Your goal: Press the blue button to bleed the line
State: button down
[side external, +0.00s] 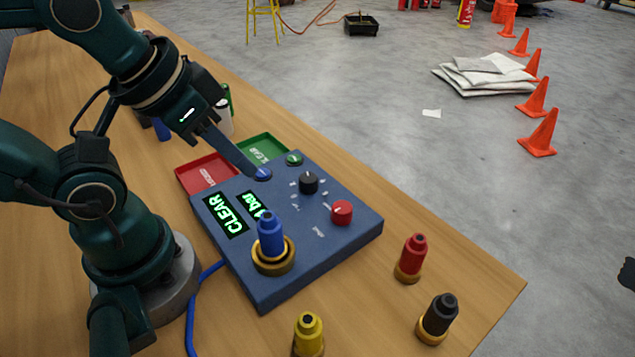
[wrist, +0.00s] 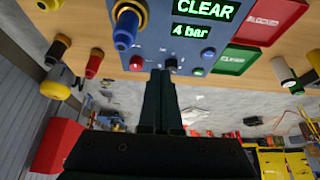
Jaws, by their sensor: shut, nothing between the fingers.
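The blue button (side external: 263,174) sits on the top face of a blue control box (side external: 290,262), between the display and the green button. In the wrist view the blue button (wrist: 208,53) is just below the "4 bar" readout. My gripper (side external: 250,170) is shut and empty, with its tip over the box. In the side view the tip overlaps the button's edge. In the wrist view my gripper (wrist: 161,74) shows apart from the button, to its left, by the black knob. The tip looks above the panel; the exact gap is unclear.
Near the button are a green button (side external: 294,159), a black knob (side external: 308,182) and a red knob (side external: 342,212). A blue fitting (side external: 270,236) rises from the box. Red (side external: 208,174) and green (side external: 262,148) trays lie behind. Red, black and yellow fittings stand in front.

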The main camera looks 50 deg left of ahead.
dwell(0.5)
jog(key=w+a+r+m+t, duration=0.3)
jog(key=w+r+m+t, duration=0.2)
jog(key=w+r, duration=0.15)
jog(key=w+a+r+m+t, duration=0.2)
jog(key=w+r+m+t, duration=0.3)
jog(key=w, duration=0.3)
jog(key=s+a+f+m+g+h, duration=0.2)
jog(key=s+a+f+g, duration=0.1)
jog(key=f, duration=0.3)
jog(key=s+a+f+m+g+h, duration=0.1)
jog(key=s+a+f+g, duration=0.3)
jog(key=f, duration=0.2)
jog(key=shift+s+f+m+h, duration=0.15)
jog(key=shift+f+m+h, duration=0.1)
jog(key=shift+m+h, duration=0.15)
